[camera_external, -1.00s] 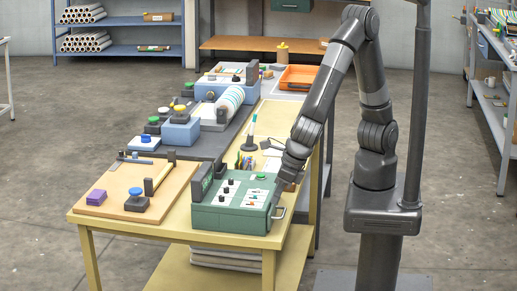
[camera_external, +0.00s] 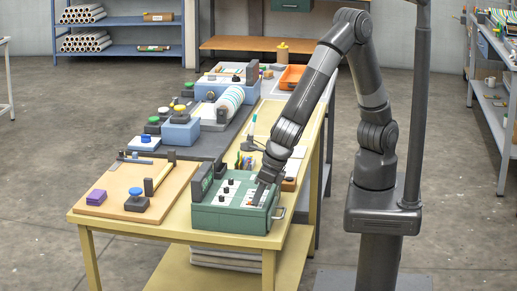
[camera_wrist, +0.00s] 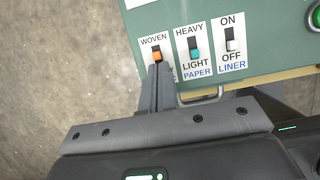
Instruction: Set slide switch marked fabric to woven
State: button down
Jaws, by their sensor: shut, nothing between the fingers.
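The green control box (camera_external: 232,216) stands on the front right of the yellow table. In the wrist view its panel (camera_wrist: 182,22) carries three slide switches. The leftmost has an orange knob (camera_wrist: 157,56) below the word WOVEN; its lower label is mostly hidden behind my fingers. Some dark slot shows above the knob. My gripper (camera_wrist: 158,68) is shut and empty, its fingertips right at the lower side of the orange knob; I cannot tell whether they touch. In the external view my gripper (camera_external: 260,196) is over the right part of the box.
Beside the orange knob are a teal knob (camera_wrist: 194,54) marked HEAVY and LIGHT and a white knob (camera_wrist: 232,45) marked ON and OFF. A metal handle (camera_external: 280,213) sticks out of the box's side. A wooden board (camera_external: 110,202) lies to the left.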

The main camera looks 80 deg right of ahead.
aim_at(265, 206)
jog(key=shift+w, duration=0.35)
jog(key=shift+s, duration=0.45)
jog(key=s, duration=0.3)
jog(key=shift+s, duration=0.15)
jog(key=v, duration=1)
